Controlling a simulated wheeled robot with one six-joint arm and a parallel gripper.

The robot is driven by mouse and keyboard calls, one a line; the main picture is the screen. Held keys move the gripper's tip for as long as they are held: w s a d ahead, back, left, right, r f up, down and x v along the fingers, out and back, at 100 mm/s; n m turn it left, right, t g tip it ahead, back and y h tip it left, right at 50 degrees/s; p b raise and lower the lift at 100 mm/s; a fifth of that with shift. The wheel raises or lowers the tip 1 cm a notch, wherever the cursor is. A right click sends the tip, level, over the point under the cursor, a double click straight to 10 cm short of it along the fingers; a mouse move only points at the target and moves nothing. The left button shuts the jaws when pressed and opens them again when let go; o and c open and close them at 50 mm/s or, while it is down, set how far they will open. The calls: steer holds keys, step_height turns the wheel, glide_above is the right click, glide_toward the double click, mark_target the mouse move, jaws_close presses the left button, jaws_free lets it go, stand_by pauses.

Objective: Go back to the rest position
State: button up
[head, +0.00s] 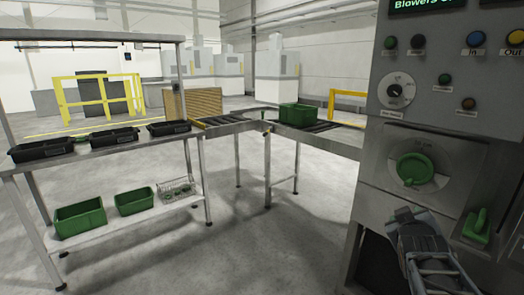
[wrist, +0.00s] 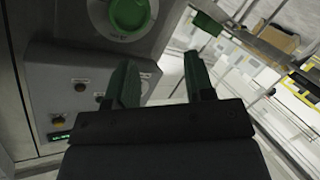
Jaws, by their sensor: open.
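My gripper (wrist: 162,85) shows in the wrist view with its two dark green fingers apart and nothing between them. In the head view my arm's end is at the lower right, in front of the grey washer panel (head: 440,110). A large green rotary knob (head: 414,169) sits on the panel just above my arm's end; it also shows at the top of the wrist view (wrist: 128,14). A green lever handle (head: 477,224) is on the panel to the right of my arm. I cannot tell the exact gap between the fingers and the panel.
A steel rack (head: 150,142) with several black trays on top and green bins (head: 80,218) below stands at the left. A roller conveyor (head: 325,128) holding a green crate (head: 302,115) runs toward the washer. The grey floor between rack and washer is clear.

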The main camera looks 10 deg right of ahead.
steer(key=s+a+f+g+y+p, duration=0.1)
steer(key=s+a+g+y+p, duration=0.2)
steer(key=a, duration=0.5)
steer(key=s+a+f+g+y+p, duration=0.2)
steer(key=a+y+p, duration=0.1)
steer(key=a, duration=0.5)
steer(key=s+a+f+g+y+p, duration=0.1)
steer(key=s+a+g+y+p, duration=0.1)
steer(key=a, duration=0.6)
steer(key=shift+s+f+g+y+p, duration=0.15)
steer(key=shift+s+g+y+p, duration=0.25)
steer(key=shift+s+g, duration=0.45)
steer(key=shift+c, duration=0.6)
steer(key=shift+d+m, duration=0.15)
steer(key=shift+m, duration=0.15)
